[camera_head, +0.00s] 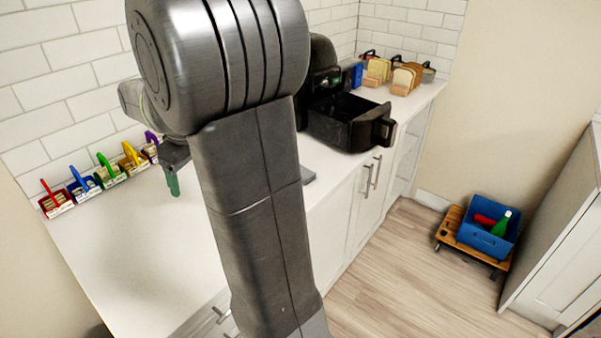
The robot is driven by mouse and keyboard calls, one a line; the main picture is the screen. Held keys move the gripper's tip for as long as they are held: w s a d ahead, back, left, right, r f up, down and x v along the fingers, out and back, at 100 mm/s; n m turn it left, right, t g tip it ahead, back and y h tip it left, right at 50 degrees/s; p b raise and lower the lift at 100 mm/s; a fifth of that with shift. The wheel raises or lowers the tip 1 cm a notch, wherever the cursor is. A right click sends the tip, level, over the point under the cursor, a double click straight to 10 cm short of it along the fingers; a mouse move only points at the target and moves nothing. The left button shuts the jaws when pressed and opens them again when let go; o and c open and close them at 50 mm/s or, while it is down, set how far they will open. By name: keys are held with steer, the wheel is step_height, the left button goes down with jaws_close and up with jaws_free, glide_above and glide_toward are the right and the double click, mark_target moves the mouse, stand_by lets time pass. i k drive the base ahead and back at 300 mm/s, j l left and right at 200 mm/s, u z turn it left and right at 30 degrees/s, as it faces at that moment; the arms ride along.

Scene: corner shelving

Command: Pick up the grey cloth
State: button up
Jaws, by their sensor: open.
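A small flat grey patch (307,175) lies on the white counter just right of my arm. It may be the grey cloth; my arm hides most of it, so I cannot tell its full shape. My gripper (173,182) is left of my arm, over the left part of the counter and apart from the grey patch. It is open, with a green fingertip pointing down, and nothing shows in it. Its other finger is not clear from here.
Several small coloured bins (110,177) line the wall at left. A black air fryer drawer (350,122) juts out on the counter. Bread holders (402,80) stand behind it. The front-left counter is clear.

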mark_target(307, 175)
steer(key=i+l, duration=0.55)
steer(key=l, duration=0.3)
steer(key=i+l, duration=0.3)
steer(key=l+u, duration=0.05)
steer(key=l, duration=0.05)
